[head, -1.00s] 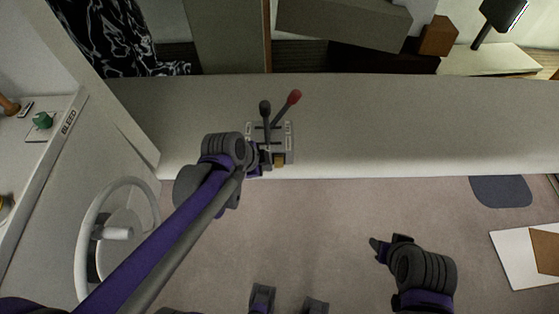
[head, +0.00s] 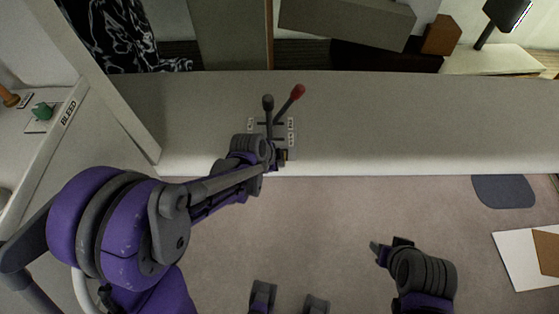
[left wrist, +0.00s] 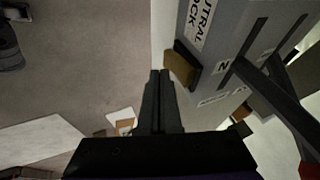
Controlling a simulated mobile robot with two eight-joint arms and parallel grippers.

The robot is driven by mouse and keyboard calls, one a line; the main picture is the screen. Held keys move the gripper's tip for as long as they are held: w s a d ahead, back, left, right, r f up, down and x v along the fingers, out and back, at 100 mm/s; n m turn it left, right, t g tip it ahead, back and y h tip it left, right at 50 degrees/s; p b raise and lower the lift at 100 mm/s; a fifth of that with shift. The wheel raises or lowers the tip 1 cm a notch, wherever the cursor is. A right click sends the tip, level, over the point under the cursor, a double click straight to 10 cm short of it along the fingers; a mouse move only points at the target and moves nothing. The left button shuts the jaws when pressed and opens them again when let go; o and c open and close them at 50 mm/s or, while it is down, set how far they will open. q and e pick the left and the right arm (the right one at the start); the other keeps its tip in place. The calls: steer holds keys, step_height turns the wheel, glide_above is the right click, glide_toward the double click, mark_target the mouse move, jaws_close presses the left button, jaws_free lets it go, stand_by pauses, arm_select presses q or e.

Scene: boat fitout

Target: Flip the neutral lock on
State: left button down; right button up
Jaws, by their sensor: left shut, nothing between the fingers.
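The neutral lock is a small brown rocker (left wrist: 182,66) in a dark frame, beside the "NEUTRAL LOCK" label on the grey control box (left wrist: 225,35). In the head view the control box (head: 287,137) sits at the front edge of the long ledge, and the rocker is mostly hidden by my gripper. My left gripper (left wrist: 160,74) is shut and empty, its tips close beside the rocker; I cannot tell whether they touch it. It also shows in the head view (head: 273,162) at the box's front. My right gripper (head: 386,246) hangs over the floor, its jaws unclear.
A black-knobbed lever (head: 268,103) and a red-knobbed lever (head: 297,92) rise from the box. A white wheel (head: 83,290) is mostly hidden behind my left arm. The ledge (head: 420,125) is clear right of the box. A white-and-brown panel (head: 520,260) lies at right.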

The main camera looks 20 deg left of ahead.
arm_select(q)
steer(key=shift+w+a+f, duration=0.15)
steer(key=shift+w+f, duration=0.1)
steer(key=shift+w, duration=0.2)
steer(key=shift+w+f+t+b, duration=0.15)
steer(key=shift+f+t+b, duration=0.05)
steer(key=shift+t+b, duration=0.25)
steer(key=shift+r, duration=0.1)
steer(key=shift+r+p, duration=0.5)
steer(key=shift+r, duration=0.3)
